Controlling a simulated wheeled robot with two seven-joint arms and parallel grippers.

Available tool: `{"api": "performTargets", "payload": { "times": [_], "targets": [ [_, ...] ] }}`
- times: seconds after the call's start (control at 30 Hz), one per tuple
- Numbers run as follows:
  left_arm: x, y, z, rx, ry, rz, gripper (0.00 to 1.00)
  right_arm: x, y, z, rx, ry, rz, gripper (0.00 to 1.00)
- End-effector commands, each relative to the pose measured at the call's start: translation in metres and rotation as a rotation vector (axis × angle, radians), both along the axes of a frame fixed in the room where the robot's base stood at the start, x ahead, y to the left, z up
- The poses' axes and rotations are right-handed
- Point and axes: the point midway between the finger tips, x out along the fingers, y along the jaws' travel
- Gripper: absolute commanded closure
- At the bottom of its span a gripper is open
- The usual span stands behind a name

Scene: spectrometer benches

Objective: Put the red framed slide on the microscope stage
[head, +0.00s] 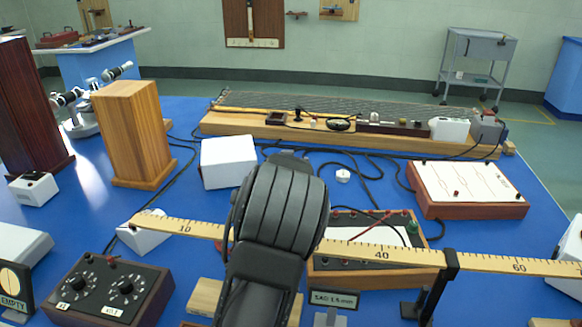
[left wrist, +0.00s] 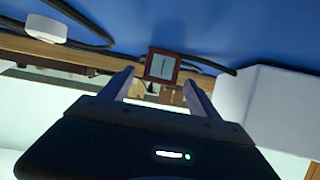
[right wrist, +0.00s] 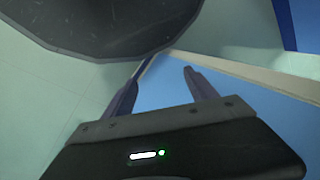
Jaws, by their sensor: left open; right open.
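The red framed slide (left wrist: 162,66) shows in the left wrist view as a small square with a dark red frame and a pale centre with a dark line. It appears between and just beyond the fingertips of my left gripper (left wrist: 158,78), which is open; I cannot tell whether they touch it. In the head view my dark arm covers that spot. My right gripper (right wrist: 160,76) is open and empty, with floor and a blue surface beyond it. A silver and black instrument with tubes (head: 82,118) stands at the left of the head view; I cannot tell whether it is the microscope.
A white box (head: 228,162) stands close to the slide's spot, also in the left wrist view (left wrist: 268,108). A wooden block (head: 130,135), a long wooden bench (head: 250,126), cables and a small white disc (head: 343,175) surround it. A ruler (head: 385,253) crosses in front.

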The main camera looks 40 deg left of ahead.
Motion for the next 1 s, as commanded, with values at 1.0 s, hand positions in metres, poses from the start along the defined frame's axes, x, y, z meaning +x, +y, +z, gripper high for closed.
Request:
{"api": "performTargets", "payload": {
  "times": [1.0],
  "targets": [
    [0.0001,-0.0007,0.0006,0.001,-0.001,-0.001,0.67,0.0000,-0.0001,0.0002,0.000,0.000,0.000,0.34]
  ]
}}
